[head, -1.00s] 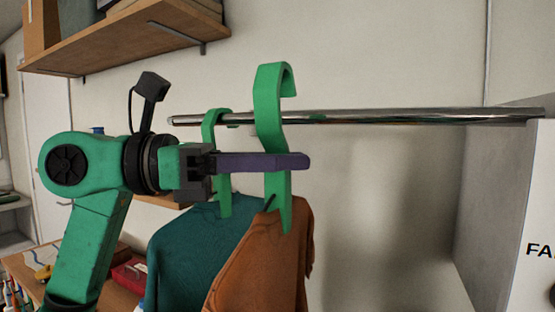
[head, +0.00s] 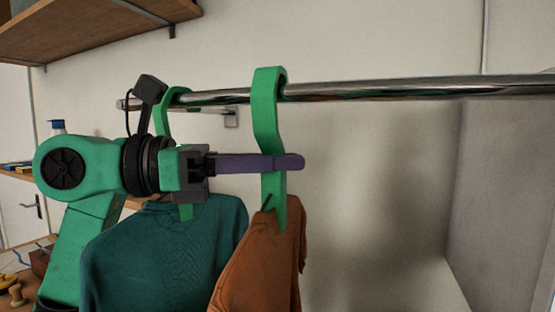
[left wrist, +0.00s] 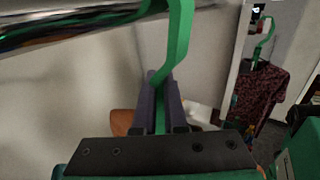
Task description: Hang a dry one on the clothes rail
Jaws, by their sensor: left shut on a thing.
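The metal clothes rail (head: 400,90) runs across the head view and also shows at the top left of the left wrist view (left wrist: 60,28). My left gripper (head: 285,162) is shut on the stem of a green hanger (head: 265,120) that carries an orange-brown garment (head: 262,262). The hanger's hook curves over the rail in the head view. In the left wrist view the hanger stem (left wrist: 178,45) stands between my purple fingers (left wrist: 162,105). A second green hanger (head: 172,100) with a teal garment (head: 160,250) hangs on the rail to the left, partly behind my arm. My right gripper is not in view.
A wooden shelf (head: 90,28) is on the wall at the upper left. A pale panel (head: 500,170) stands under the rail's right part. A dark patterned garment (left wrist: 258,95) on a green hanger shows in the left wrist view. The rail right of the orange-brown garment is clear.

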